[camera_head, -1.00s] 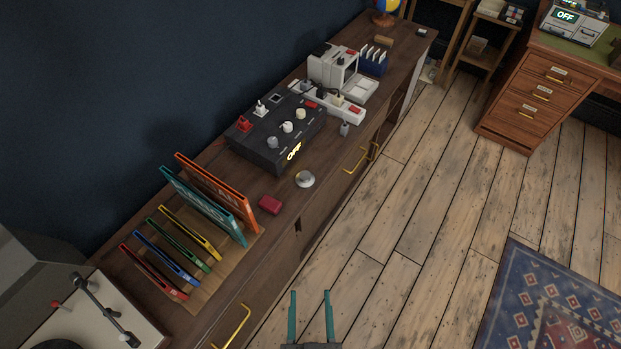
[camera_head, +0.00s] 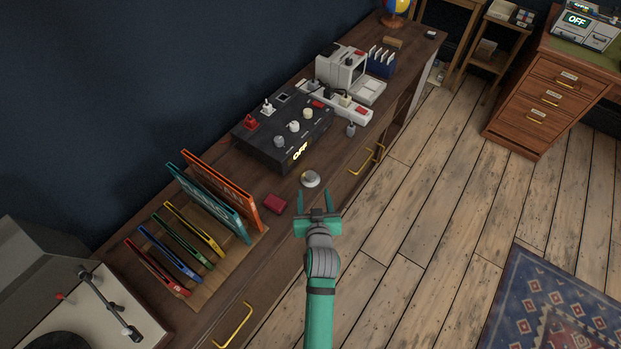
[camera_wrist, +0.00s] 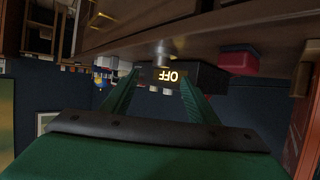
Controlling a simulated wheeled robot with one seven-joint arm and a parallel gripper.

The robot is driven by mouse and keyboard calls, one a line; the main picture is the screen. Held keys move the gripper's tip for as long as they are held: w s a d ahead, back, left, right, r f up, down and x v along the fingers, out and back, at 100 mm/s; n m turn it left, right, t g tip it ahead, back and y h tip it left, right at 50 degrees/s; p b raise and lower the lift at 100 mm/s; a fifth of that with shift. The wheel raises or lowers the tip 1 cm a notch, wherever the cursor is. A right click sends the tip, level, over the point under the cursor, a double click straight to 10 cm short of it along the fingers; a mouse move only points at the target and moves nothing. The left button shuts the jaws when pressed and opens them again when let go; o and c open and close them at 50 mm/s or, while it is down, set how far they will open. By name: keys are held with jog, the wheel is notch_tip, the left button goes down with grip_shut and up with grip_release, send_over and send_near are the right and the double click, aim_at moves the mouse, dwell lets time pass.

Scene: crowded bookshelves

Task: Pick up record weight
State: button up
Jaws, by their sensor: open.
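The record weight, a small round silver piece (camera_head: 311,179), sits on the wooden cabinet top near its front edge, in front of the black control box. In the wrist view, which is upside down, it is a silver cylinder (camera_wrist: 161,53) near the top middle. My gripper (camera_head: 314,197) is open with its two green fingers apart, just short of the weight on the near side. In the wrist view the fingers (camera_wrist: 160,79) point toward the weight, with nothing between them.
A small red box (camera_head: 275,204) lies left of the weight; it also shows in the wrist view (camera_wrist: 238,60). Behind stands the black control box (camera_head: 270,150) reading OFF. A record rack (camera_head: 225,272) and turntable (camera_head: 85,325) are at left.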

aim_at(311, 176)
jog(key=x, duration=1.1)
jog(key=shift+w+a, duration=0.15)
jog(key=shift+w, duration=0.2)
grip_shut()
